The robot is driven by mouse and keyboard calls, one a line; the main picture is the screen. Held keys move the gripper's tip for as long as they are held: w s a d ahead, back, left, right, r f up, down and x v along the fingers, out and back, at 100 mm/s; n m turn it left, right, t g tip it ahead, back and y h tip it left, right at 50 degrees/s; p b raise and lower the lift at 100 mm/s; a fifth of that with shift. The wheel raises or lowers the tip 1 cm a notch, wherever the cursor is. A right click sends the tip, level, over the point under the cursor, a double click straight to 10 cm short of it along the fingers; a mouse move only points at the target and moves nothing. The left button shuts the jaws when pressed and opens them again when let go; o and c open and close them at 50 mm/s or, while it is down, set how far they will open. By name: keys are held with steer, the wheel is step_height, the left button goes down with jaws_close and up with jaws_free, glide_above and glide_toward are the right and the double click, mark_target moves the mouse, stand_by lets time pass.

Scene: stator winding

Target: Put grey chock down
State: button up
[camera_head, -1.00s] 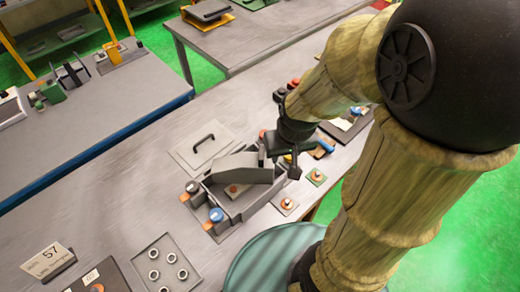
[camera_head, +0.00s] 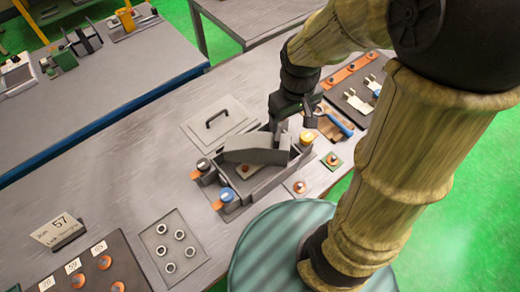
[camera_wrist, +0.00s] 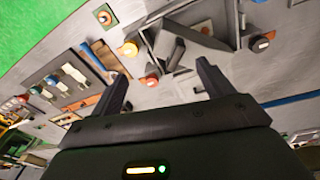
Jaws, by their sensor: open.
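The grey chock (camera_head: 257,149), a long angled block, lies in the open grey box fixture (camera_head: 262,185), tilted across its top. The chock also shows in the wrist view (camera_wrist: 174,54), within the fixture. My gripper (camera_head: 293,126) is above the right end of the fixture, near the chock's right end. In the wrist view my gripper's fingers (camera_wrist: 163,84) are spread apart with nothing between them. The exact gap between the gripper and the chock is hard to tell.
Knobs with blue (camera_head: 227,195), dark (camera_head: 203,164) and yellow (camera_head: 306,138) tops stand at the fixture's corners. A flat plate with a handle (camera_head: 217,118) lies behind it. A tray of rings (camera_head: 172,247) is at front left. Bare tabletop lies left of the fixture.

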mark_target(257, 139)
steer(key=w+a+n+g+h+b, duration=0.2)
steer(key=w+a+n+h+b, duration=0.2)
steer(key=a+n, duration=0.7)
steer(key=a, duration=0.3)
steer(key=shift+w+a+r, duration=0.15)
steer(key=shift+w+r, duration=0.05)
steer(key=shift+r, duration=0.1)
steer(key=p+x, duration=0.1)
steer(key=x, duration=1)
steer(key=shift+s+p, duration=0.1)
steer(key=shift+p, duration=0.25)
steer(key=shift+d+f, duration=0.3)
steer(key=shift+f, duration=0.25)
